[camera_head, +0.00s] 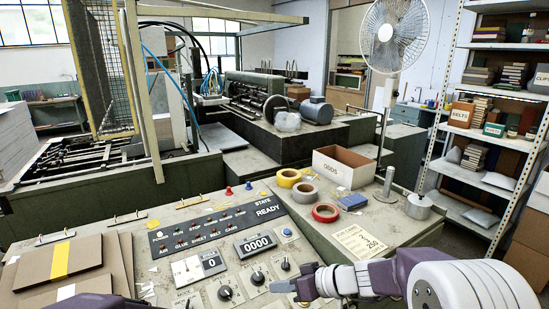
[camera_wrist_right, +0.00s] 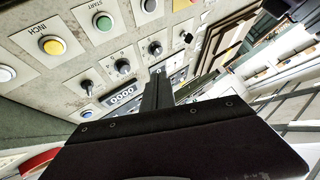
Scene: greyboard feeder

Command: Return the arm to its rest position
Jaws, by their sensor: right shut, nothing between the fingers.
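My right arm (camera_head: 440,280) reaches in from the lower right in the head view. Its gripper (camera_head: 278,287) is over the lower right part of the control panel (camera_head: 150,215), close to a row of black knobs. In the right wrist view the dark fingers (camera_wrist_right: 157,88) are together with nothing between them, and they point across the panel face. Whether the fingertips touch the panel cannot be told. A small purple-grey part of me shows at the bottom left of the head view. My left gripper itself does not show.
The panel holds knobs, a counter (camera_head: 257,244) and a READY display. Tape rolls (camera_head: 325,212), an open box (camera_head: 343,167) and a metal pot (camera_head: 419,206) stand on the bench to the right. Brown boards (camera_head: 60,265) lie at left. A fan (camera_head: 394,35) and shelving stand behind.

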